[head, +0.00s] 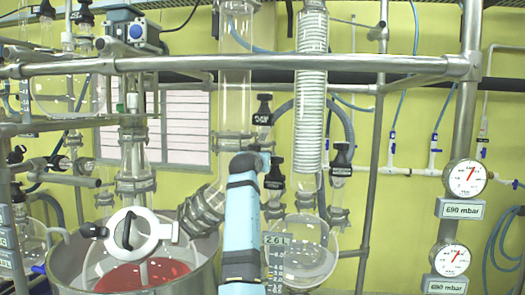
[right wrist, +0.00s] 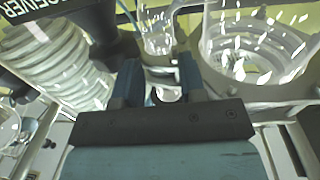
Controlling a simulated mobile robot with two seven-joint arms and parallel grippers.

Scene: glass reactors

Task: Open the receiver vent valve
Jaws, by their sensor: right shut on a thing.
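My right arm rises from the bottom middle of the head view. Its gripper (head: 258,160) is up among the black-handled valves above the receiver flask (head: 300,250). In the right wrist view the two blue-grey fingers of the gripper (right wrist: 160,80) stand on either side of a small glass and metal fitting, shut on a valve part mostly hidden between them. One black valve handle (head: 274,175) is just right of the gripper in the head view. Another black handle (head: 263,110) is above it. Their small labels are unreadable, so I cannot tell which is the receiver vent valve. My left gripper is not in view.
A third black handle (head: 341,155) is to the right, beside the coiled condenser (head: 311,85). A metal rail (head: 330,64) crosses above the gripper. Dial gauges (head: 466,178) are at the right. The steel vessel (head: 190,270) is at lower left. Glass parts crowd the wrist view.

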